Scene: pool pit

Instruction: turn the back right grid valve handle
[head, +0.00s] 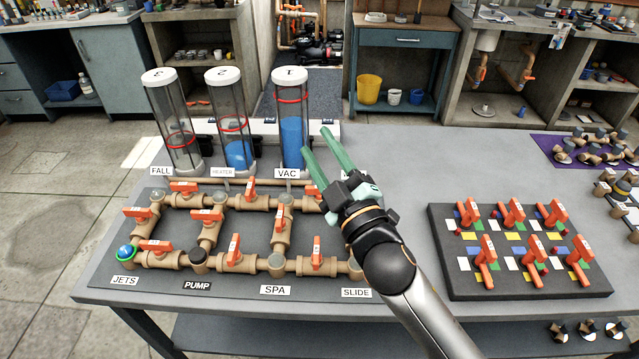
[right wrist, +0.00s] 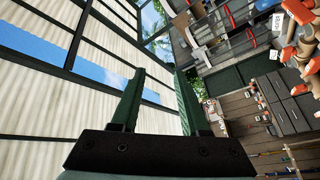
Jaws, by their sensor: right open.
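The pipe grid with red-orange valve handles lies on a dark board (head: 110,272) on the table in the head view. At its back right, an orange handle (head: 308,204) shows just left of my right gripper's body, which hides part of that corner. My right gripper (head: 317,141) is open and empty. Its green fingers rise up and left beside the VAC column, apart from the handle as far as I can see. The right wrist view shows the spread fingers (right wrist: 160,72) against windows, with blurred orange and tan fittings at the upper right. My left gripper is not in view.
Three clear columns stand behind the grid; the VAC column (head: 292,125) is nearest my fingers. A black block (head: 520,285) with several orange handles lies to the right. A purple mat (head: 565,160) with fittings is at the far right.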

